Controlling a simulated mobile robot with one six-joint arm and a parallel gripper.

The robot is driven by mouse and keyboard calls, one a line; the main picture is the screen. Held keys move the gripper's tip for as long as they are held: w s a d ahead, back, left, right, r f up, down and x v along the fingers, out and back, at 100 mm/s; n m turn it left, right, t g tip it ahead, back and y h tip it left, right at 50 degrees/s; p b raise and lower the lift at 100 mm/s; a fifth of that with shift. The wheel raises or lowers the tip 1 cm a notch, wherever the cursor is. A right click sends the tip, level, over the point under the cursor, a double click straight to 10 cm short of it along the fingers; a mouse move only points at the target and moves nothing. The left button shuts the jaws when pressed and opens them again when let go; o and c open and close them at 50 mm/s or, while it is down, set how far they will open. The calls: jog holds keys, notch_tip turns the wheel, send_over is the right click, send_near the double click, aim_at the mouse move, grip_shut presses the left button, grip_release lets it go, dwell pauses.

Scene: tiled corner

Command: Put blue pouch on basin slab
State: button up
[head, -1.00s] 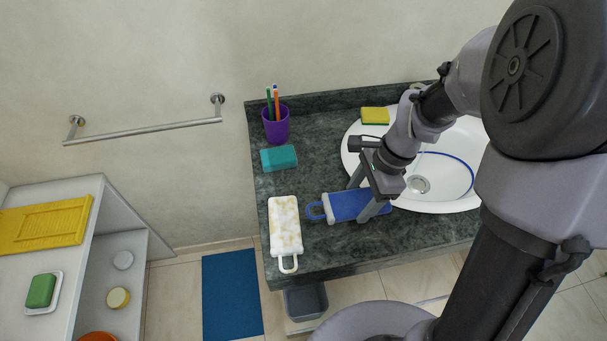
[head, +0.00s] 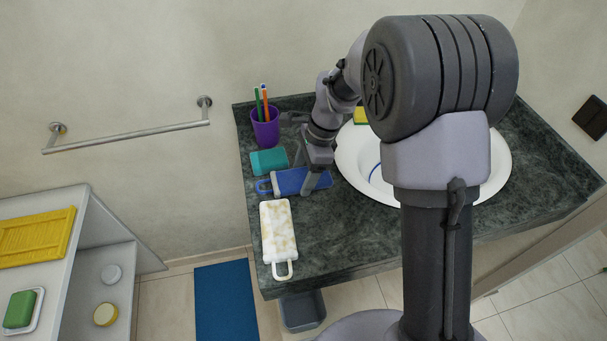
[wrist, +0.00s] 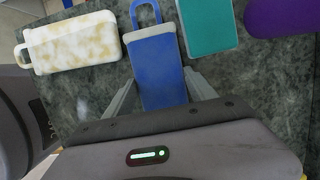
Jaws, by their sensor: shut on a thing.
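The blue pouch (head: 290,181) with a loop handle is over the left part of the dark green basin slab (head: 345,240). My gripper (head: 313,185) is shut on the pouch, with a finger along each side of it. The wrist view shows the pouch (wrist: 155,65) between the fingers, its loop pointing away from the gripper. I cannot tell whether the pouch touches the slab or hangs just above it. The white basin (head: 495,165) is to the right, partly hidden by my arm.
A tan-patched white pouch (head: 279,235) lies in front of the blue one. A teal block (head: 269,161) and a purple cup (head: 265,132) with pencils stand behind it. A yellow sponge (head: 360,116) is partly hidden. Bare slab lies right of the white pouch.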

jog(key=shift+f, duration=0.2)
jog(key=o, duration=1.5)
jog(key=s+d+r+n+t+p, duration=0.1)
jog(key=d+r+p, duration=0.1)
jog(key=r, duration=0.6)
jog(key=s+d+r+n+p, duration=0.1)
jog(key=d+r+p, duration=0.1)
jog(key=r, duration=0.7)
jog(key=s+d+r+n+t, duration=0.1)
jog(key=s+r+n, duration=0.1)
jog(key=s, duration=0.5)
jog(key=s+d+r+n+t, duration=0.2)
jog(key=s+n, duration=0.2)
jog(key=s, duration=0.3)
jog(key=s+d+r+n+t+h, duration=0.1)
jog(key=s+r+n+t, duration=0.1)
jog(key=s, duration=0.5)
jog(key=shift+s+d+r+n, duration=0.1)
jog(key=shift+d+r+n, duration=0.15)
jog(key=shift+r+n, duration=0.35)
